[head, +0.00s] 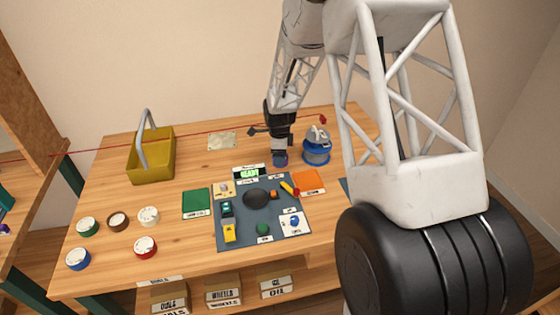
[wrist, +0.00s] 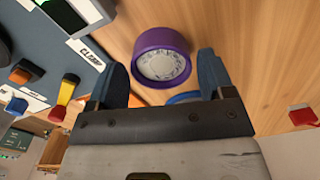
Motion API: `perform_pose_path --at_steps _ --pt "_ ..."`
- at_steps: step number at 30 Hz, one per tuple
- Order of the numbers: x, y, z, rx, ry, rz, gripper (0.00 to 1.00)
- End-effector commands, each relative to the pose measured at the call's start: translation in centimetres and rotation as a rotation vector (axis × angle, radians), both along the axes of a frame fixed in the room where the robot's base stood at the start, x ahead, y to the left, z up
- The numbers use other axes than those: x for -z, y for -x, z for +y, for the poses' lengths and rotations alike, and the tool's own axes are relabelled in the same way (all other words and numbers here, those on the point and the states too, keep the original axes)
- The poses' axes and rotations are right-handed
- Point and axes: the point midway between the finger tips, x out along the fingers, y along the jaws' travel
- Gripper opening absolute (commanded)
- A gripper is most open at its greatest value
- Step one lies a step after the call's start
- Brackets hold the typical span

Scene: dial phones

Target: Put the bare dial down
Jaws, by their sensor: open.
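A round dial (wrist: 162,50) with a purple rim and a pale patterned face appears on the wooden table in the wrist view. It lies between the spread fingers of my gripper (wrist: 163,68), toward their tips. I cannot tell whether either finger touches it. In the head view my gripper (head: 280,150) is low over the back of the table, with the purple dial (head: 281,161) just under it and partly hidden. My gripper is open.
A blue round holder (head: 316,152) stands close right of my gripper. A grey mat (head: 236,244) with buttons and switches lies in front. Several coloured dials, one red (head: 146,247), sit at the left. A yellow basket (head: 150,163) stands at the back left.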

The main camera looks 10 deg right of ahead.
Motion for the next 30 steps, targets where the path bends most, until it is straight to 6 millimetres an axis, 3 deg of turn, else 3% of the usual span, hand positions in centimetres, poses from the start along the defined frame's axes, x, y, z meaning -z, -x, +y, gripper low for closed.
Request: perform_pose_path --at_steps 6,22,23,30 --pt "1.5 0.0 0.0 0.0 0.0 0.0 0.75" --pt "1.5 0.0 0.0 0.0 0.0 -0.001 0.75" --pt "1.5 0.0 0.0 0.0 0.0 -0.001 0.73" --pt "1.5 0.0 0.0 0.0 0.0 -0.001 0.37"
